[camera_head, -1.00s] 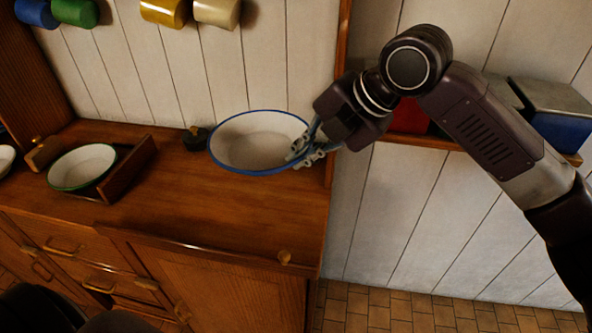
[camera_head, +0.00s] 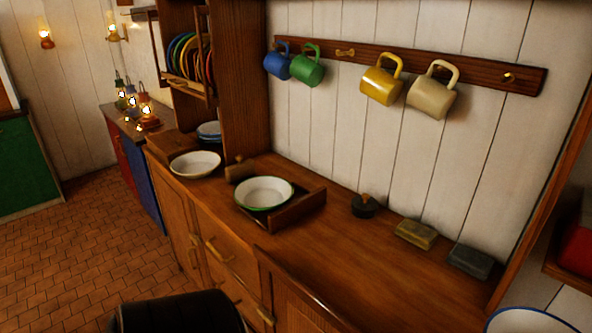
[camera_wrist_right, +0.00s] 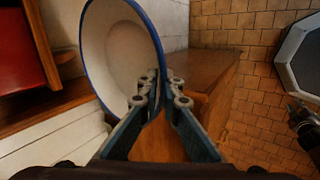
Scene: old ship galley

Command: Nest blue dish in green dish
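The blue dish, white inside with a blue rim, shows at the bottom right corner of the head view (camera_head: 528,322) and large in the right wrist view (camera_wrist_right: 118,50). My right gripper (camera_wrist_right: 163,92) is shut on the dish's rim, one finger on each side of its wall. The dish looks steeply tilted in the wrist view. The green dish (camera_head: 264,192), white with a green rim, sits upright in a low wooden tray (camera_head: 300,208) on the counter. It looks empty. My right gripper is outside the head view. My left gripper is not in view.
A cream dish (camera_head: 195,164) stands left of the tray, with stacked blue-rimmed dishes (camera_head: 209,131) behind. A dark lidded pot (camera_head: 364,206), a yellow block (camera_head: 416,234) and a grey block (camera_head: 470,261) line the back. The counter (camera_head: 340,265) right of the tray is clear. Mugs hang above.

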